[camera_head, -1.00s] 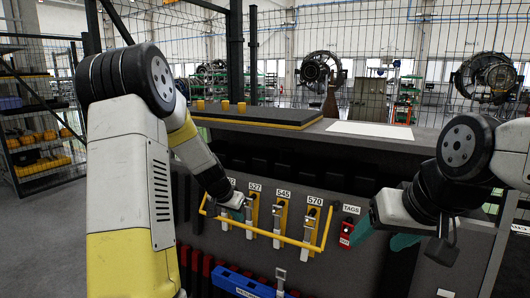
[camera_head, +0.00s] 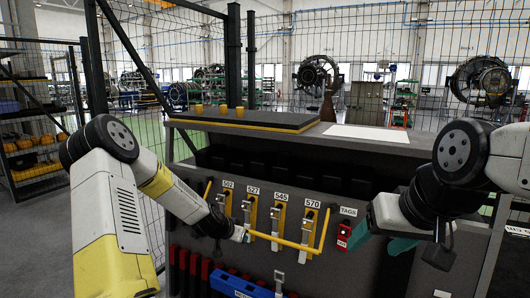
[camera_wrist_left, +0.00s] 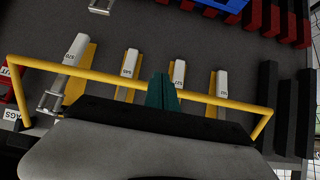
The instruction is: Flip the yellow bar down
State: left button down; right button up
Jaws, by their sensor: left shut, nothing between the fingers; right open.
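My left gripper (camera_head: 244,237) is shut and empty at the left-middle part of the bar. In the left wrist view, its teal fingers (camera_wrist_left: 163,92) overlap the bar (camera_wrist_left: 215,98) near its middle; I cannot tell whether they touch it. My right gripper (camera_head: 383,240) is open, right of the bar near the red tags box.
A red tags box (camera_head: 343,236) sits right of the latches. A blue holder (camera_head: 240,286) and several red and black parts are below the bar. The bench top (camera_head: 365,145) above carries a dark mat and a white sheet.

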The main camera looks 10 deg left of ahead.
pick_arm(q)
jog(key=shift+t+h, duration=0.3)
jog(key=shift+t, duration=0.6)
jog(key=shift+w+d+f, duration=0.25)
jog(key=shift+w+f, duration=0.4)
jog(key=shift+f, duration=0.15)
jog(key=shift+w+d+f, duration=0.25)
jog(key=shift+w+f, duration=0.35)
jog(key=shift+f, duration=0.15)
